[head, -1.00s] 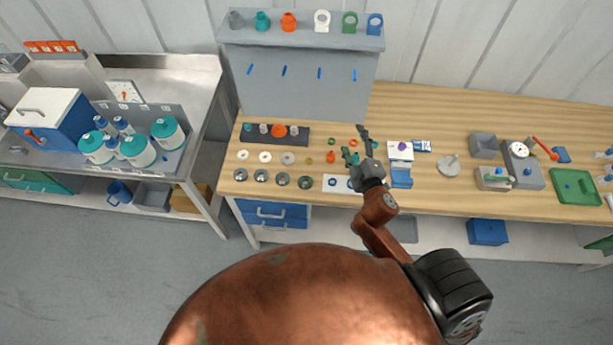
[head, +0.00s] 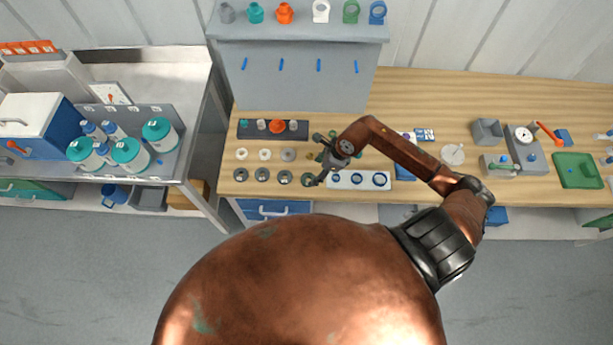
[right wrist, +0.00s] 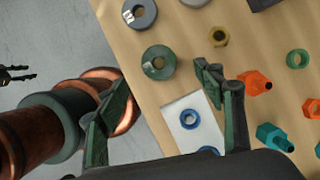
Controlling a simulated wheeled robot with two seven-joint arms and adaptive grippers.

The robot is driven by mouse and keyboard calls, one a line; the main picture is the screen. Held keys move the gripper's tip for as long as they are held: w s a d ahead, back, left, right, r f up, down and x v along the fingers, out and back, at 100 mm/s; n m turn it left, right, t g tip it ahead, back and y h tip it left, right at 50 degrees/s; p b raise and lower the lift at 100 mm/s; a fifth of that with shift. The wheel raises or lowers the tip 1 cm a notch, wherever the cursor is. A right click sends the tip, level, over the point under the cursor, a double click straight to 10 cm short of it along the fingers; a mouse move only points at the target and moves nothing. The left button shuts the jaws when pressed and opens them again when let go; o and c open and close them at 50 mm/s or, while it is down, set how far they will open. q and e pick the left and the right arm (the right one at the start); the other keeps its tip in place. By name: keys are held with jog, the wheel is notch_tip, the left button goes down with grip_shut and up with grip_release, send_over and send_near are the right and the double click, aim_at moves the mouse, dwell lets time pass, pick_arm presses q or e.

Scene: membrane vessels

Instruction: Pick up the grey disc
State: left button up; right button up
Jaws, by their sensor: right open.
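Grey discs with centre holes, such as this one (head: 285,177), lie in the front row on the wooden bench. I cannot tell which one the task means. A grey disc (right wrist: 140,12) shows at the top of the right wrist view, and a green disc (right wrist: 158,62) lies beside it. A lighter grey disc (head: 288,154) lies in the row behind. My right gripper (head: 318,160) is open and empty over the right end of these rows. Its fingers (right wrist: 163,76) frame the green disc in the wrist view. Dark prongs, apparently my left gripper (right wrist: 18,73), show at left.
A white plate (head: 343,180) with blue rings (right wrist: 190,119) lies just right of the gripper. A brass nut (right wrist: 219,37) and orange (right wrist: 254,83) and teal (right wrist: 273,137) fittings stand close by. A dark strip with fittings (head: 245,130) lies behind the discs.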

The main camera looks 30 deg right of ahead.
aim_at(307, 180)
jog(key=shift+a+f, duration=0.25)
jog(key=shift+f, duration=0.65)
jog(key=p+x, duration=0.2)
jog(key=x, duration=0.2)
jog(key=shift+f, duration=0.15)
jog(key=shift+w+a+f, duration=0.1)
jog(key=shift+w+f, duration=0.05)
jog(key=shift+f, duration=0.3)
pick_arm(q)
notch_tip(307, 180, up, 2)
jog(key=shift+r, duration=0.1)
pick_arm(e)
jog(key=shift+c, duration=0.6)
jog(key=c, duration=1.1)
